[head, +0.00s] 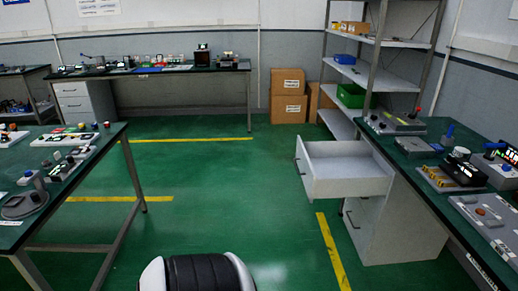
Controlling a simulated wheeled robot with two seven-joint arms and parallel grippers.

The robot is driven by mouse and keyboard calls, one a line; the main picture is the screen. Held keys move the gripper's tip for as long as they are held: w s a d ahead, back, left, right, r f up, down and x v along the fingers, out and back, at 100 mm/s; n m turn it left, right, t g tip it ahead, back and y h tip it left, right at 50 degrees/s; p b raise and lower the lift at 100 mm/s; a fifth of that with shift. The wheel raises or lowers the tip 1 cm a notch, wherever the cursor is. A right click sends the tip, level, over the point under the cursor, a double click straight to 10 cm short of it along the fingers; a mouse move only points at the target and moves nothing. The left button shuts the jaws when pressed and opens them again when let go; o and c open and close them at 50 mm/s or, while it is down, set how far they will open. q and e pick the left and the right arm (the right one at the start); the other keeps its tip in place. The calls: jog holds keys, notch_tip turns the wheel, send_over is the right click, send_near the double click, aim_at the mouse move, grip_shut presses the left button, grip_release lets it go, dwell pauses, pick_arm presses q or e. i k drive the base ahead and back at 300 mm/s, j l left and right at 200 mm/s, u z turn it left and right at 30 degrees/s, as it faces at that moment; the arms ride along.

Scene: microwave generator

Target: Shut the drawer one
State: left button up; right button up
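A white drawer (345,170) is pulled far out of the white cabinet (392,231) under the right-hand workbench. It is the top drawer, and its inside looks empty. Its front panel (304,167) faces left into the aisle and carries a dark handle. A lower front of the cabinet, with another dark handle (352,219), sits further back toward the cabinet. Neither of my grippers shows in the head view.
The right workbench (407,168) holds control boxes and small devices. A left workbench (109,135) also holds parts. A metal shelf (378,41) and cardboard boxes (287,96) stand behind. The green floor (230,190) between the benches is clear.

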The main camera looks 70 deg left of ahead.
aim_at(342, 169)
jog(key=j+u, duration=0.1)
jog(key=u, duration=0.35)
jog(key=i+u, duration=0.1)
jog(key=u, duration=0.85)
jog(key=i+u, duration=0.1)
jog(key=u, duration=0.4)
jog(key=i+j+z, duration=0.15)
jog(key=i+z, duration=0.3)
jog(key=i+j+z, duration=0.2)
jog(key=z, duration=0.3)
